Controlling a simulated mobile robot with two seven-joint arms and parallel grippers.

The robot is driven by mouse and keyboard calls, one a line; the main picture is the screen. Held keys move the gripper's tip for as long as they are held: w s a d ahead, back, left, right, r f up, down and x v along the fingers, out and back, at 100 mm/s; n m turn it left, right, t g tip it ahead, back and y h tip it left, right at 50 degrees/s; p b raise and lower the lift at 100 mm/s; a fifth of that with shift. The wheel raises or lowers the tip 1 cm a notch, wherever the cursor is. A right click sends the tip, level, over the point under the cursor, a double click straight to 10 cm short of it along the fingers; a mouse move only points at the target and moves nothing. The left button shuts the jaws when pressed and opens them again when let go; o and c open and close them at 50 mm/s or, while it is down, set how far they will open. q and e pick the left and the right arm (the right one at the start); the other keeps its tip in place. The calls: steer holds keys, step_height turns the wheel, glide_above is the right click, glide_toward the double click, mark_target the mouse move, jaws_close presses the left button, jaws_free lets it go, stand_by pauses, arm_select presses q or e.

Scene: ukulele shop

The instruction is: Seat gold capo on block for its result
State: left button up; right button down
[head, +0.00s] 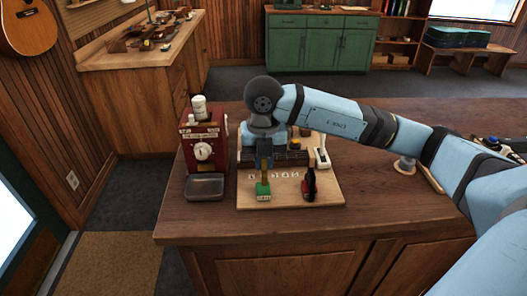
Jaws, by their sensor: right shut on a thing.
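My right gripper (264,172) points down over the wooden board (325,198). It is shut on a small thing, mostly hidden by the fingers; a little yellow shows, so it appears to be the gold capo. Directly below the fingertips is a green block (262,188) with a pale label at its front. Whether the held capo touches the block I cannot tell. My left gripper is not in view.
A red machine (203,147) with a white dial and grey tray (205,187) stands left of the board. A dark slotted rack (290,158) lies behind the blocks, with a white-handled piece (322,157) beside it. The counter front (300,224) is clear.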

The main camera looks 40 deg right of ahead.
mark_target(263, 188)
steer(key=shift+w+f+b, duration=0.1)
steer(key=shift+f+b, duration=0.2)
steer(key=shift+f, duration=0.25)
step_height(263, 188, down, 3)
steer(key=shift+f+b, duration=0.2)
steer(key=shift+b, duration=0.85)
steer(key=shift+f+b, duration=0.4)
steer(key=shift+f, duration=0.35)
steer(key=shift+f+b, duration=0.35)
steer(key=shift+b, duration=0.1)
steer(key=shift+f, duration=0.25)
